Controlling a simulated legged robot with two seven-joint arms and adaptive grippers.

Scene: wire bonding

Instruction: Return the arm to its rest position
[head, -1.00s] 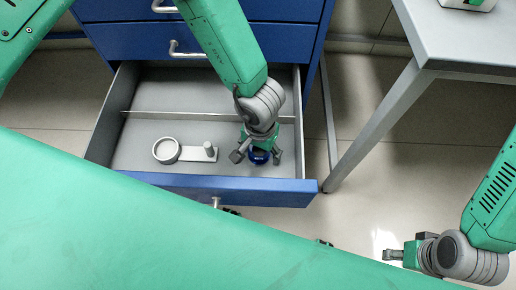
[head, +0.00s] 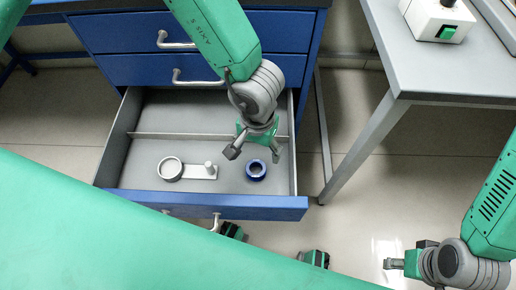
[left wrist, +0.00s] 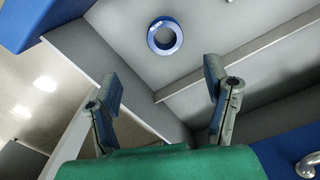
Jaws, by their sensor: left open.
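My left gripper (head: 254,153) is open and empty above the open blue drawer (head: 240,207). A blue ring-shaped spool (head: 256,179) lies on the drawer's grey floor in the front right part, just below the gripper and apart from it. In the left wrist view the spool (left wrist: 165,20) lies beyond the two spread fingers (left wrist: 165,92), with nothing between them. My right gripper (head: 394,264) is at the lower right, over the floor. Whether its jaws are open or shut is unclear.
A grey holder (head: 200,172) with a ring and a peg lies left of the spool. A divider (head: 165,136) crosses the drawer. A grey table (head: 420,70) on the right carries a white box (head: 430,18) with a green switch.

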